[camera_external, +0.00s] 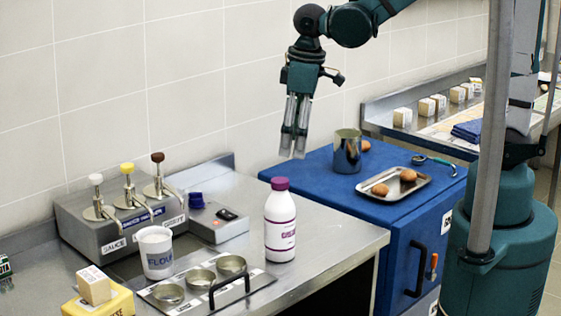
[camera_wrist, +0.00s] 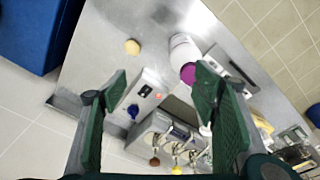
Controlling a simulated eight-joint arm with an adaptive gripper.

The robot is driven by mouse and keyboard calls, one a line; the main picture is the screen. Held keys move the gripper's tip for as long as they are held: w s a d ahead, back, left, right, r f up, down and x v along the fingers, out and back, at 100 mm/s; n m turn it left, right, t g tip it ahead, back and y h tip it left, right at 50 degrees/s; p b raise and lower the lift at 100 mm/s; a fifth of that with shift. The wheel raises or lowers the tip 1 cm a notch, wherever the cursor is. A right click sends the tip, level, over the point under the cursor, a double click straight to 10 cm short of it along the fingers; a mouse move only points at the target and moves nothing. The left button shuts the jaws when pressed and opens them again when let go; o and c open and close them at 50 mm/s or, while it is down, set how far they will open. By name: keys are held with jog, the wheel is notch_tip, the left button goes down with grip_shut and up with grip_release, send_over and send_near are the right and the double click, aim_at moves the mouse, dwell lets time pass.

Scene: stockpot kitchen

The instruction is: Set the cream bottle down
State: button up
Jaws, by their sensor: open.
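The cream bottle (camera_external: 280,228), white with a purple cap and purple lettering, stands upright on the steel counter near its right edge. In the wrist view the bottle (camera_wrist: 183,50) shows above and between the fingers, with its purple cap toward me. My gripper (camera_external: 294,153) hangs above the counter, higher than the bottle cap and clear of it. In the wrist view my gripper (camera_wrist: 162,105) has its two green finger pads wide apart with nothing between them.
A blue cabinet (camera_external: 330,192) at the right carries a metal pitcher (camera_external: 347,152) and an egg tray (camera_external: 395,184).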

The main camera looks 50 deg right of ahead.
jog(key=s+d+r+m+t, duration=0.1)
jog(key=d+r+m+t, duration=0.1)
jog(key=d, duration=0.6)
jog(key=s+d+r+m+t, duration=0.2)
jog(key=d+r, duration=0.2)
jog(key=d, duration=0.4)
jog(key=s+d+r+m+t, duration=0.2)
jog(key=d+r+m, duration=0.1)
jog(key=d, duration=0.5)
jog(key=shift+s+r+h, duration=0.25)
jog(key=shift+r+h, duration=0.05)
jog(key=shift+r, duration=0.15)
